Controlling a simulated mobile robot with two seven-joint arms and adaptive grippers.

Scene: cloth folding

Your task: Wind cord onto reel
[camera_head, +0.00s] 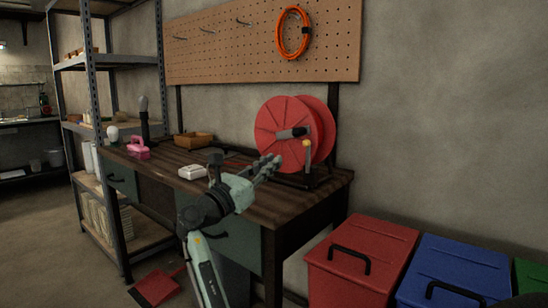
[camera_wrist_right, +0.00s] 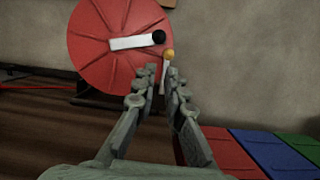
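A red reel (camera_head: 280,120) with two round flanges stands on a dark stand at the right end of the wooden workbench. A crank arm with a black knob (camera_wrist_right: 159,37) is on its face. A thin upright with a yellow tip (camera_head: 306,143) stands in front of the reel; the tip also shows in the right wrist view (camera_wrist_right: 169,53). My right gripper (camera_head: 268,163) is just in front of the reel's lower part. In the right wrist view its fingers (camera_wrist_right: 160,72) are apart, with the upright seen between or beyond their tips; contact cannot be told. My left gripper is out of view.
An orange cord coil (camera_head: 281,35) hangs on the pegboard (camera_head: 215,50). Red (camera_head: 330,280) and blue (camera_head: 455,265) bins stand at right.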

